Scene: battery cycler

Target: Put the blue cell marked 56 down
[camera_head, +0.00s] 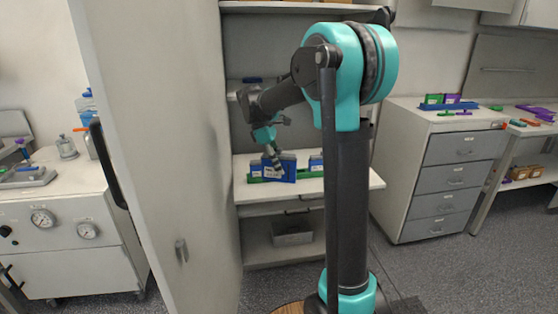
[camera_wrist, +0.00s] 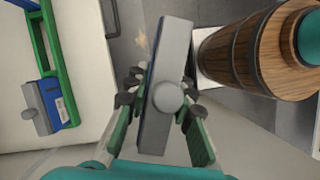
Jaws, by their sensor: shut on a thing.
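My gripper (camera_head: 274,157) is shut on a blue cell (camera_head: 284,172) with a pale label. In the wrist view the gripper (camera_wrist: 160,106) grips the cell (camera_wrist: 180,50) from both sides; its grey top and round knob face the camera. The number on it is too small to read. A green rack (camera_head: 254,180) stands on the white shelf (camera_head: 345,184), and another blue cell (camera_head: 316,162) stands at its right. The rack (camera_wrist: 58,60) and a blue cell (camera_wrist: 65,98) show left of the held cell in the wrist view, apart from it.
A tall cabinet door (camera_head: 170,130) stands open left of the shelf. A drawer cabinet (camera_head: 450,175) at right carries a green rack with blue and purple cells (camera_head: 452,99). A grey bin (camera_head: 292,234) sits below the shelf. The shelf's front strip looks bare.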

